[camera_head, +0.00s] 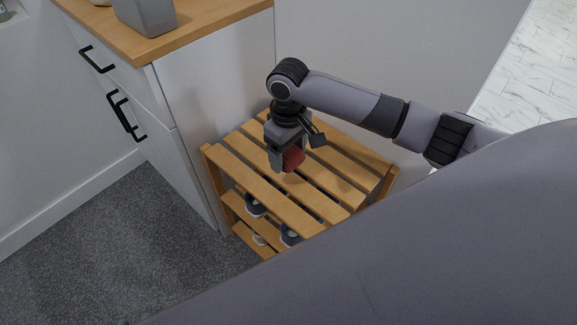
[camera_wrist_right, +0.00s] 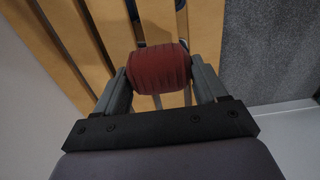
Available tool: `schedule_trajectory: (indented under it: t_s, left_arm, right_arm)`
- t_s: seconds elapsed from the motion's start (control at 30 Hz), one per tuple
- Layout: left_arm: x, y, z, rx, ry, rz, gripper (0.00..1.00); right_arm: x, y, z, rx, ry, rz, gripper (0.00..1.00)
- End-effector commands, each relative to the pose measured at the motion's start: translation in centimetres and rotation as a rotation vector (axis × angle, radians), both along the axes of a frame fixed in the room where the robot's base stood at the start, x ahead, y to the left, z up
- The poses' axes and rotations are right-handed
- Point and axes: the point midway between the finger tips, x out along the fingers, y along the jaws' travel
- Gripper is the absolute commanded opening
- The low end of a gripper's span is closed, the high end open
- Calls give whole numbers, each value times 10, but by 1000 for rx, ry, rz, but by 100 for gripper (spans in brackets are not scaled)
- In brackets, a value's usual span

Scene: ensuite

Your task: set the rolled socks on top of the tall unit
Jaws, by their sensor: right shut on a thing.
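The rolled socks are a dark red ribbed roll (camera_head: 293,160), gripped at the ends between the two fingers of my right gripper (camera_head: 284,160). In the right wrist view the red roll (camera_wrist_right: 158,68) fills the space between the fingertips of the right gripper (camera_wrist_right: 160,80). The gripper points down over the slatted wooden rack (camera_head: 335,178); I cannot tell whether the socks touch its slats. A taller white cabinet (camera_head: 215,110) with a wooden top (camera_head: 200,32) stands left of the rack. My left gripper is not in view.
Black handles (camera_head: 97,62) stick out of the cabinet front. Dark shoes (camera_head: 256,206) sit on the rack's lower shelf. Grey carpet (camera_head: 110,240) is clear at left.

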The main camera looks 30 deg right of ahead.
Motion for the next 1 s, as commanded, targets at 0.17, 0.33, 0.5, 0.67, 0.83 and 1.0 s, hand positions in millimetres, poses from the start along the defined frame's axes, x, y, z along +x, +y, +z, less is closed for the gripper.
schedule_trajectory:
  t_s: [0.17,0.33,0.5,0.67,0.83,1.0]
  left_arm:
    - [0,-1,-12,-2,0,0,38]
    - [3,-7,-6,-6,-10,-8,38]
    - [7,-9,1,-11,-28,-12,38]
    - [8,-9,2,-11,-28,-13,38]
    - [7,-9,0,-9,-24,-12,38]
    - [6,-7,-1,-4,-23,-15,38]
  right_arm:
    - [-1,0,-37,-1,4,-1,42]
    - [0,0,-48,-2,2,1,42]
    - [0,0,-47,-1,1,1,42]
    - [-1,0,-49,-1,2,0,42]
    - [0,0,-50,0,1,1,97]
    - [0,0,-50,0,1,0,97]
